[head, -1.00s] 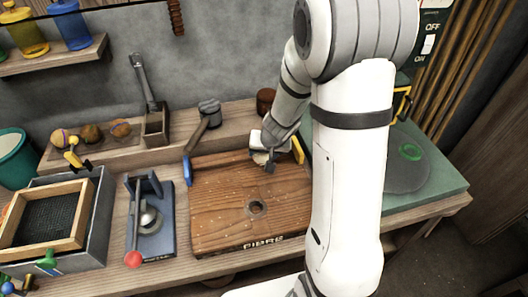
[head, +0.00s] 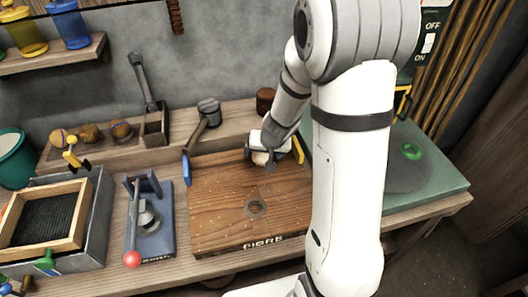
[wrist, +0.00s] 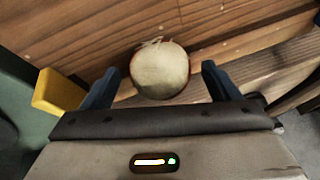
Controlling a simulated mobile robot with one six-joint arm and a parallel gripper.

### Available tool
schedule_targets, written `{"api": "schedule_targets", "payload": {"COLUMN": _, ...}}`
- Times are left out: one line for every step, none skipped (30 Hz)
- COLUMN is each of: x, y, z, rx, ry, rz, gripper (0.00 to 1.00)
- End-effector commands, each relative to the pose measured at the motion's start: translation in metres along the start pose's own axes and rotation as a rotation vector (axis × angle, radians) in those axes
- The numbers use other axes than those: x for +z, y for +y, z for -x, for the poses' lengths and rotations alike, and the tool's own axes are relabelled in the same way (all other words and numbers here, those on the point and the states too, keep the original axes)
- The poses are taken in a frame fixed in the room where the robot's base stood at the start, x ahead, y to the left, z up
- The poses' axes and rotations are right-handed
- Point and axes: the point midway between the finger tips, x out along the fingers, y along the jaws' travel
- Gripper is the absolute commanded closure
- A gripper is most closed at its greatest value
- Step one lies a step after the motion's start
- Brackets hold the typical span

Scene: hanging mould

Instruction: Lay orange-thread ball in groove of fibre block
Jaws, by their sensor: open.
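A pale cream ball (wrist: 160,70) with a small whitish tuft lies between my gripper's two dark fingers (wrist: 160,88) in the wrist view. The fingers are open, with gaps on both sides of it. In the head view the ball (head: 260,158) shows partly beneath my gripper (head: 261,161), at the back right of the brown fibre block (head: 215,215).
Several brownish balls, including one at the left (head: 60,137), sit on the back ledge. A blue press with a red knob (head: 132,259) stands left of the block. A hammer (head: 206,115) leans behind it. A yellow part (wrist: 58,92) is close left of my gripper in the wrist view.

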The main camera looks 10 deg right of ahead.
Motion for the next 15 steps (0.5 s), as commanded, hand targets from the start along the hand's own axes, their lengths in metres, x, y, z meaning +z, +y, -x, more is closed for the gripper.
{"api": "schedule_targets", "payload": {"x": 0.0, "y": 0.0, "z": 0.0, "rx": 0.0, "ry": -0.001, "rz": 0.0, "gripper": 0.18}}
{"api": "schedule_targets", "payload": {"x": 0.0, "y": 0.0, "z": 0.0, "rx": 0.0, "ry": -0.001, "rz": 0.0, "gripper": 0.18}}
{"api": "schedule_targets", "payload": {"x": 0.0, "y": 0.0, "z": 0.001, "rx": 0.0, "ry": -0.001, "rz": 0.0, "gripper": 0.18}}
{"api": "schedule_targets", "payload": {"x": 0.0, "y": 0.0, "z": 0.003, "rx": 0.0, "ry": 0.0, "rz": 0.0, "gripper": 0.18}}
{"api": "schedule_targets", "payload": {"x": -0.001, "y": -0.001, "z": 0.006, "rx": 0.0, "ry": 0.0, "rz": 0.0, "gripper": 0.18}}
{"api": "schedule_targets", "payload": {"x": -0.001, "y": -0.001, "z": 0.011, "rx": -0.001, "ry": 0.001, "rz": 0.001, "gripper": 0.18}}
{"api": "schedule_targets", "payload": {"x": -0.002, "y": -0.001, "z": 0.015, "rx": -0.001, "ry": 0.001, "rz": 0.002, "gripper": 0.18}}
{"api": "schedule_targets", "payload": {"x": -0.002, "y": -0.001, "z": 0.02, "rx": -0.001, "ry": 0.002, "rz": 0.001, "gripper": 0.18}}
{"api": "schedule_targets", "payload": {"x": -0.002, "y": -0.001, "z": 0.028, "rx": 0.0, "ry": 0.002, "rz": 0.001, "gripper": 0.18}}
{"api": "schedule_targets", "payload": {"x": -0.003, "y": -0.001, "z": 0.034, "rx": 0.0, "ry": 0.003, "rz": 0.001, "gripper": 0.18}}
{"api": "schedule_targets", "payload": {"x": -0.003, "y": -0.001, "z": 0.039, "rx": 0.0, "ry": 0.003, "rz": 0.0, "gripper": 0.18}}
{"api": "schedule_targets", "payload": {"x": -0.002, "y": -0.001, "z": 0.046, "rx": 0.0, "ry": 0.002, "rz": 0.001, "gripper": 0.18}}
{"api": "schedule_targets", "payload": {"x": -0.002, "y": -0.001, "z": 0.052, "rx": 0.0, "ry": 0.003, "rz": 0.001, "gripper": 0.18}}
{"api": "schedule_targets", "payload": {"x": -0.002, "y": -0.001, "z": 0.056, "rx": 0.0, "ry": 0.002, "rz": 0.002, "gripper": 0.18}}
{"api": "schedule_targets", "payload": {"x": -0.002, "y": -0.001, "z": 0.062, "rx": -0.001, "ry": 0.002, "rz": 0.001, "gripper": 0.18}}
